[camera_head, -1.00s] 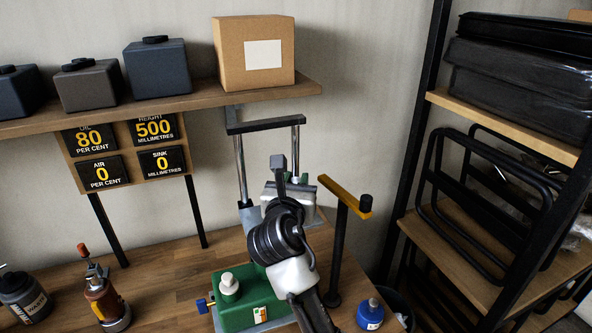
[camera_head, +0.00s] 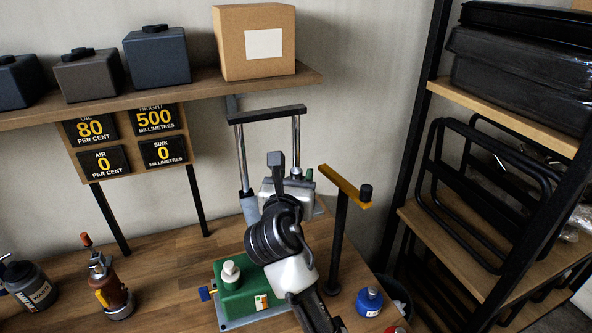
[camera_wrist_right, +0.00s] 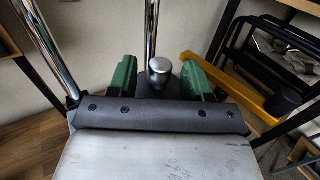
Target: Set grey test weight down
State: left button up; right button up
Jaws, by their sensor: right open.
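The grey test weight (camera_wrist_right: 160,68) shows in the right wrist view as a rounded silver-grey knob, upright between the two green fingers. The fingers of my right gripper (camera_wrist_right: 159,78) are spread with a visible gap on both sides of the knob. A dark surface shows just below the knob; the lower part of the weight is hidden by the gripper's palm. In the head view my right gripper (camera_head: 290,180) is at the chrome-posted frame (camera_head: 268,114), and my own wrist and arm hide the weight. My left gripper is not in view.
A green unit (camera_head: 240,298) with a white cap stands in front of the frame. A yellow-topped lever (camera_head: 345,186) on a black post is close on the right. A blue bottle (camera_head: 369,300) stands front right. A shelf with a cardboard box (camera_head: 254,75) is above.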

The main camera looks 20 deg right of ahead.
jog(key=p+v, duration=0.3)
jog(key=v, duration=0.7)
jog(key=shift+s, duration=0.2)
jog(key=shift+r, duration=0.15)
